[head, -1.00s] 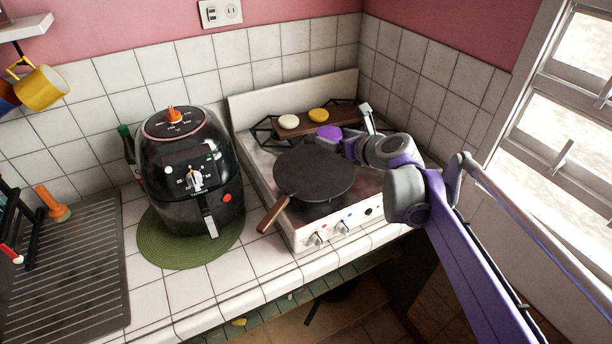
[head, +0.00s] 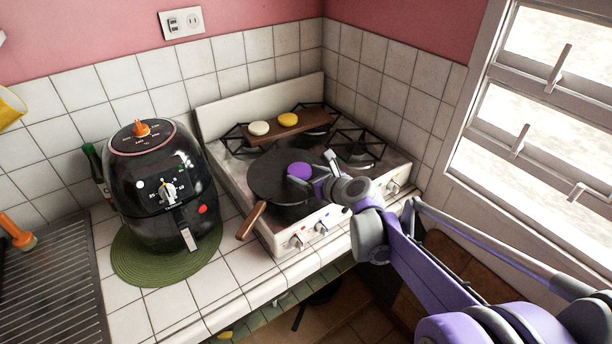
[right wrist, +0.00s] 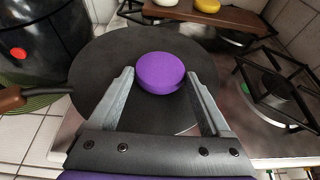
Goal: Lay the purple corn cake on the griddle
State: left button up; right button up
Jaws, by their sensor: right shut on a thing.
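The purple corn cake (head: 298,170) is a thick round disc. It also shows in the right wrist view (right wrist: 160,73), between the tips of my right gripper (right wrist: 160,80). My right gripper is shut on the cake and holds it over the right part of the griddle. The griddle (head: 268,177) is a dark round pan with a wooden handle, on the front of the stove; it fills much of the right wrist view (right wrist: 95,75). I cannot tell whether the cake touches the griddle. My left gripper is not in view.
A wooden board (head: 308,121) with a white cake (head: 259,128) and a yellow cake (head: 288,119) lies on the back of the stove (head: 225,160). A black air fryer (head: 160,185) stands left of the stove on a green mat (head: 130,270).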

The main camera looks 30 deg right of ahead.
jog(key=shift+f, duration=0.2)
jog(key=shift+f, duration=0.15)
jog(key=o, duration=1.2)
